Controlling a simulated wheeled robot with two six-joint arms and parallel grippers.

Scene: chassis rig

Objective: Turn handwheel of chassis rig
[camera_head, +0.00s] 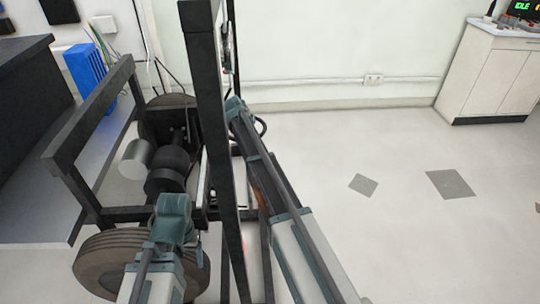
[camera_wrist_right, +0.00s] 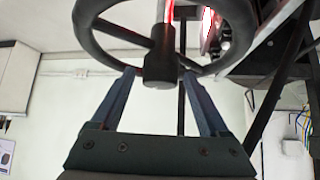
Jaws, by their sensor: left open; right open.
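The handwheel (camera_wrist_right: 160,65) of the chassis rig fills the top of the right wrist view, with a dark rim, spokes and a central hub. In the head view only a dark curved piece of it (camera_head: 262,127) shows behind my right arm. My right gripper (camera_wrist_right: 158,77) is open. Its two fingers point up at the near rim, one on each side of the hub in the picture; I cannot tell whether they touch it. My left gripper (camera_head: 180,200) is at the end of the left arm by the rig's lower frame, its fingers hardly distinguishable.
The dark rig frame (camera_head: 212,120) has an upright post between my arms. Tyres (camera_head: 95,262), a grey cylinder (camera_head: 136,159) and a blue box (camera_head: 86,70) are at the left. A white cabinet (camera_head: 490,75) stands far right. The floor (camera_head: 400,230) between is clear.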

